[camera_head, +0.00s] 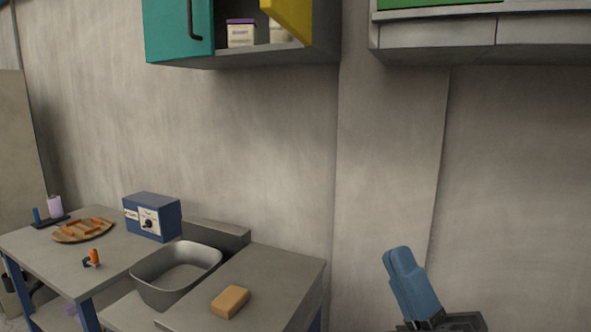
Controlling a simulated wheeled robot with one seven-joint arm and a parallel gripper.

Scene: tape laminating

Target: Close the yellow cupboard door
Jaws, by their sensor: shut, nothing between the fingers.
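The yellow cupboard door (291,18) shows at the top, cut off by the picture's upper edge. It stands open at the right side of the wall cupboard (262,56), and jars are visible inside. A teal door (179,31) with a dark handle covers the cupboard's left side. My gripper (398,254) is at the lower right, its blue fingers pointing up and pressed together with nothing between them. It is well below and to the right of the yellow door, apart from it.
A grey wall unit (480,33) hangs at upper right. Below are a workbench (60,262) with a blue box (152,217) and a wooden plate (83,230), a sink basin (176,272), and a counter (268,275) with a sponge-like block (230,301). The wall between is bare.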

